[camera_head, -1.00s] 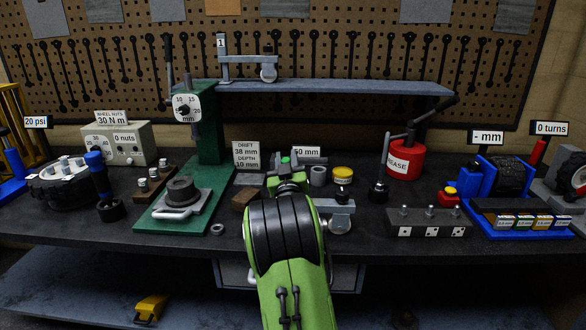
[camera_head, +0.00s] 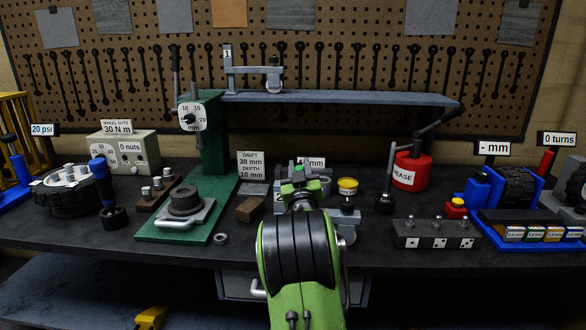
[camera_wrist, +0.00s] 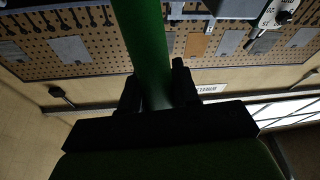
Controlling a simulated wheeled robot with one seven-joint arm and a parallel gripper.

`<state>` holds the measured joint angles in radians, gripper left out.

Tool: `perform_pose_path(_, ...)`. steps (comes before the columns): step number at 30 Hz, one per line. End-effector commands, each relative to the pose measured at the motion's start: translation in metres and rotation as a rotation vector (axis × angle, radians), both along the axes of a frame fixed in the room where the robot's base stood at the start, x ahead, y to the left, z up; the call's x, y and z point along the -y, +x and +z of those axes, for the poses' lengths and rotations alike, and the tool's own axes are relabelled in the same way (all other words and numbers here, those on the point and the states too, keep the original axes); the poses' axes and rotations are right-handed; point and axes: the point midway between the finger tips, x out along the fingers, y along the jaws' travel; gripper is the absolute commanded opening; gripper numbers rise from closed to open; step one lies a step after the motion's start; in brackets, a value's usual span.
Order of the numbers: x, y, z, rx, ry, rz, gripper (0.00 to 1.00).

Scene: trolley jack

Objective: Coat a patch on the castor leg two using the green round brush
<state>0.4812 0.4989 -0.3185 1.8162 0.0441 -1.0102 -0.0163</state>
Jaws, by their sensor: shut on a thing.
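My gripper (camera_wrist: 157,88) is shut on the green round brush (camera_wrist: 145,40); its green handle rises between the dark fingers in the wrist view. The brush tip is out of that view. In the head view my arm hides most of the gripper and brush. Castor leg two (camera_head: 346,218) is a grey piece on the bench, largely behind my arm, with part of its "2" label (camera_head: 279,197) showing. I cannot tell whether the brush touches it. Castor leg one (camera_head: 256,75), marked "1", is on the raised shelf.
A green press (camera_head: 205,130) with a ring-shaped part stands left of my arm. A brown block (camera_head: 250,210), yellow-lidded tin (camera_head: 347,186), red grease pot (camera_head: 409,170) and dark block with dice-like marks (camera_head: 434,235) stand nearby. The bench's front edge is mostly clear.

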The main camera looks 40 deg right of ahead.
Motion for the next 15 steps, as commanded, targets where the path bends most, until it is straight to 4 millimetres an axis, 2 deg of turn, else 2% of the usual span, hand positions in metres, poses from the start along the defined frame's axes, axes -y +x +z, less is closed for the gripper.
perform_pose_path(4, 0.012, -0.013, 0.000, 0.002, -0.001, -0.005, 0.00)
perform_pose_path(15, 0.028, -0.032, -0.003, 0.002, 0.000, -0.004, 0.00)
